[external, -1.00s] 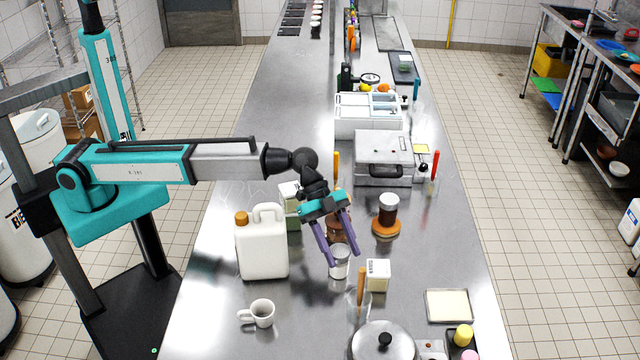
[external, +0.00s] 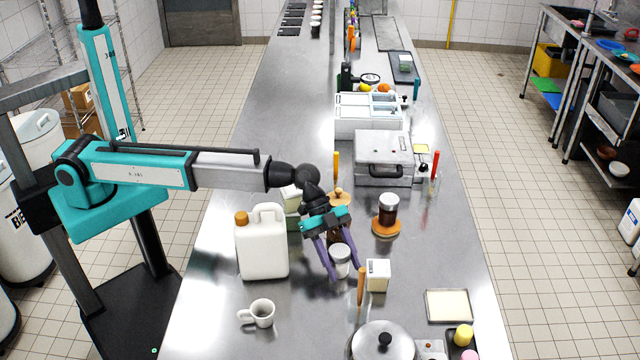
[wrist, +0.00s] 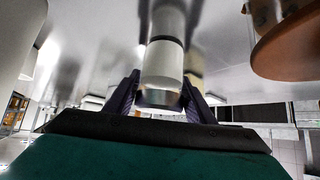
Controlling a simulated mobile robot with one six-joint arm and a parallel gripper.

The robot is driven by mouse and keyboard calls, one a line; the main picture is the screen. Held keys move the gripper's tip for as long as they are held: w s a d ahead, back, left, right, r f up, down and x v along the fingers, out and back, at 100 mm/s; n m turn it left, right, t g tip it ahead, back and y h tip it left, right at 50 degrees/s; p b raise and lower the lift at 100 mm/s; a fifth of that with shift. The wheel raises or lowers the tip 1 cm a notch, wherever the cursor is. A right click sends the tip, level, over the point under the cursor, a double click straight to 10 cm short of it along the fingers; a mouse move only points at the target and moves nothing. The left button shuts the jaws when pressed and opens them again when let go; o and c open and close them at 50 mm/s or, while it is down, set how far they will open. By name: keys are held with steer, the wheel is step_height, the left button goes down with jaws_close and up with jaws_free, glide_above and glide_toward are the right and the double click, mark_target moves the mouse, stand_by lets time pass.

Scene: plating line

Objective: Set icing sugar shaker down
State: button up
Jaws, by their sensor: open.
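The icing sugar shaker (external: 340,262) is a small pale cylinder with a grey top, standing on the steel counter between the white jug and a small white carton. My gripper (external: 344,272) is around it, with one purple finger on each side. In the wrist view the shaker (wrist: 164,62) shows between the two fingers (wrist: 164,92). The fingers are open. Whether either finger touches the shaker cannot be told.
A white jug (external: 262,248) with an orange cap stands left of my gripper. A white carton (external: 378,275) and an orange-handled tool (external: 361,286) stand close on the right. A mug (external: 262,312) is in front. A dark jar (external: 389,208) sits on an orange coaster. Bare counter lies further right.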

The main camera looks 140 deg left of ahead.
steer(key=shift+x, duration=0.85)
steer(key=c, duration=0.9)
steer(key=shift+r, duration=0.2)
steer(key=shift+r+b, duration=1.25)
steer(key=shift+r, duration=3.6)
